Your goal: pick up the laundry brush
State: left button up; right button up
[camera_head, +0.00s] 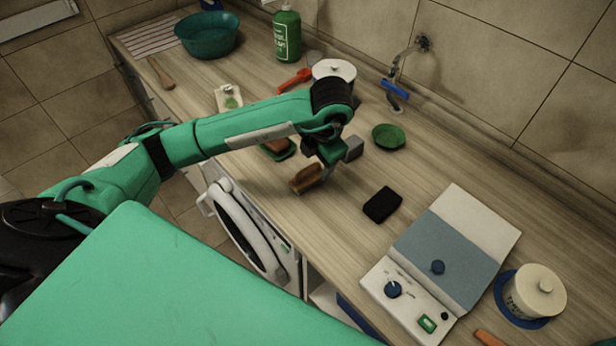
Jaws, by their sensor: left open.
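The laundry brush looks to be the brown wooden block (307,179) lying on the counter near its front edge. My left gripper (330,164) is open, pointing down just above and to the right of the brush. Its fingers partly overlap the brush's far end in the picture, and I cannot tell whether they touch it. My right gripper is out of the picture.
A black sponge-like block (382,205) lies to the right, with a green bowl (388,136) behind it. A grey-blue appliance (449,246) and a lidded white pot (534,292) stand farther right. A brown and green item (279,150) is partly hidden by my arm.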

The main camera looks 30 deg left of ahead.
aim_at(310, 176)
pick_arm(q)
jog(key=shift+w+a+f+p, duration=0.1)
jog(key=shift+a+f+p, duration=0.05)
jog(key=shift+f, duration=0.5)
jog(key=shift+a+f+p, duration=0.1)
jog(key=shift+f+p, duration=0.05)
jog(key=shift+f, duration=0.45)
jog(key=shift+a+f+p, duration=0.25)
jog(key=shift+f+p, duration=0.3)
jog(key=shift+p, duration=0.1)
jog(key=f, duration=0.1)
jog(key=f+p, duration=0.1)
jog(key=a+f, duration=0.1)
jog(key=shift+w+f, duration=0.1)
jog(key=shift+w, duration=0.15)
jog(key=shift+f+p, duration=0.3)
jog(key=shift+f, duration=0.1)
jog(key=shift+c, duration=0.4)
jog(key=c, duration=1)
